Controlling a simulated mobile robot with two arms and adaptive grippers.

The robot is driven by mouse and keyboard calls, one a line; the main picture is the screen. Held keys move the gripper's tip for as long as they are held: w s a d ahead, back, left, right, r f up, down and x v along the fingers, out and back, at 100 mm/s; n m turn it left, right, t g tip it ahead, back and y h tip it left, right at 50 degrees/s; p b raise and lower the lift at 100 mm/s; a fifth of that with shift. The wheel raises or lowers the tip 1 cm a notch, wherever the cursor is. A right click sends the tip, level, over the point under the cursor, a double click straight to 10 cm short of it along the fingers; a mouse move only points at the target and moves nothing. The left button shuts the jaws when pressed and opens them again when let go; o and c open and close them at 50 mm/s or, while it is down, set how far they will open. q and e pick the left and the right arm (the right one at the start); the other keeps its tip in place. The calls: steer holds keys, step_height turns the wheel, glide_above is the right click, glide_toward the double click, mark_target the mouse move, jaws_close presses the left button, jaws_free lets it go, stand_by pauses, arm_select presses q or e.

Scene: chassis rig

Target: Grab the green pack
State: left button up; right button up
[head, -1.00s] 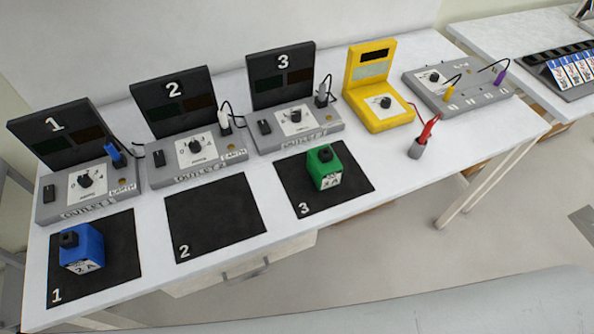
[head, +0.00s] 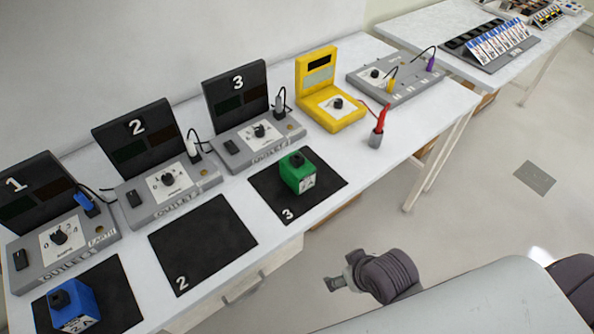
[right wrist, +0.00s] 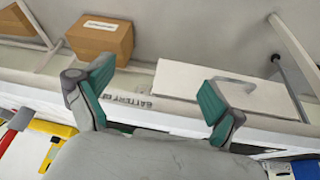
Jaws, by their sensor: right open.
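The green pack (head: 297,172) stands upright on the black mat marked 3 (head: 328,188), in front of outlet 3 in the head view. It has a dark top fitting and a white label on its front. My right gripper (right wrist: 158,85) is open and empty in the right wrist view, its teal-padded fingers wide apart near the table's front edge. The pack does not show in that view. Part of my arm (head: 385,275) shows in the head view, off the table's front edge and apart from the pack. My left gripper is not in view.
A blue pack (head: 75,308) stands on mat 1. Mat 2 (head: 203,243) is empty. Outlet 3 (head: 250,135) stands behind the green pack, the yellow meter (head: 335,108) and red probes in a grey holder (head: 376,139) to its right. A drawer (right wrist: 200,92) and cardboard box (right wrist: 98,38) lie below the tabletop.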

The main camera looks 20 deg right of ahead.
steer(key=w+r+n+t+y, duration=0.1)
steer(key=w+r+t+y, duration=0.1)
steer(key=w+r+t, duration=0.7)
steer(key=y, duration=0.2)
glide_toward(301, 165)
steer(key=shift+n, duration=0.4)
steer(key=p+x, duration=0.1)
steer(key=x, duration=0.5)
steer(key=shift+a+r, duration=0.1)
steer(key=shift+r, duration=0.1)
steer(key=shift+p+x, duration=0.4)
steer(key=shift+x, duration=0.4)
steer(key=x, duration=0.4)
steer(key=shift+f+p, duration=0.3)
steer(key=shift+p, duration=0.1)
steer(key=shift+c, duration=1.3)
steer(key=shift+r, duration=0.1)
steer(key=c, duration=1.4)
